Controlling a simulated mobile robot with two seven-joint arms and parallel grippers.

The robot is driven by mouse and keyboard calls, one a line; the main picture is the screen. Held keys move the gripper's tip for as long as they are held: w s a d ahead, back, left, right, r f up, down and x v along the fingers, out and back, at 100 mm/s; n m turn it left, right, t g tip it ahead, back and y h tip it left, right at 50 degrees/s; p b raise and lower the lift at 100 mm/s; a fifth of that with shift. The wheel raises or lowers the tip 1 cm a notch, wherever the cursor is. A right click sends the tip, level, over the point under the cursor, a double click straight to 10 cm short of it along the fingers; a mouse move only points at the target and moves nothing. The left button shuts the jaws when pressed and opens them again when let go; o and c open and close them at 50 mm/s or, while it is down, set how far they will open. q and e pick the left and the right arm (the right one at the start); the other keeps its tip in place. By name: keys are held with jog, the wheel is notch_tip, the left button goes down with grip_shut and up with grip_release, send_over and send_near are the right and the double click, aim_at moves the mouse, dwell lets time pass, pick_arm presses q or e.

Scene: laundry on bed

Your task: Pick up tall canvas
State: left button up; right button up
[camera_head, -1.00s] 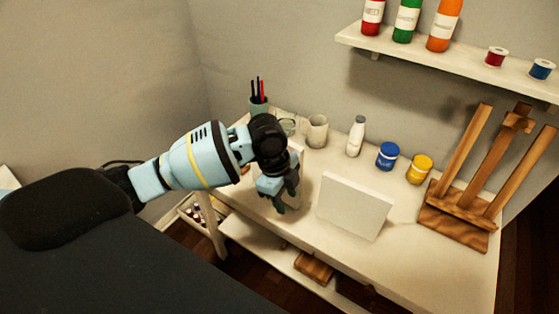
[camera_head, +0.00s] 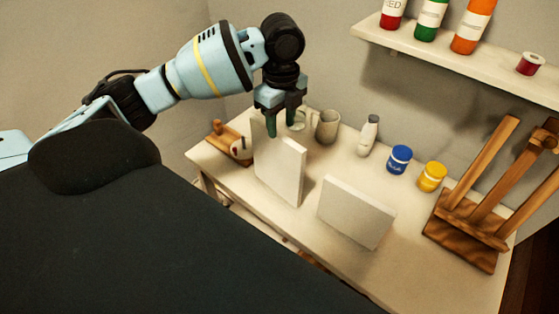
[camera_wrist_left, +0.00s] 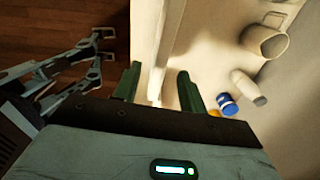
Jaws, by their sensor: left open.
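The tall canvas (camera_head: 280,170) is a white upright panel on the table, left of a wider, lower white canvas (camera_head: 355,212). My left gripper (camera_head: 281,122) is open at the tall canvas's upper edge, with its fingers pointing down. In the left wrist view, the open fingers (camera_wrist_left: 158,88) lie on either side of the tall canvas (camera_wrist_left: 153,50), seen nearly edge-on. I cannot tell whether the fingers touch it. My right gripper is not in view.
Behind the canvases stand a mug (camera_head: 327,126), a white bottle (camera_head: 368,135), a blue jar (camera_head: 399,160) and a yellow jar (camera_head: 432,176). A wooden easel (camera_head: 485,205) stands at the right. A wall shelf (camera_head: 440,56) holds bottles. The table front is clear.

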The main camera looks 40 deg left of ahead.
aim_at(282, 145)
pick_arm(q)
jog(key=shift+w+d+f, duration=0.1)
jog(key=shift+f, duration=3.85)
jog(key=shift+c, duration=0.4)
grip_shut()
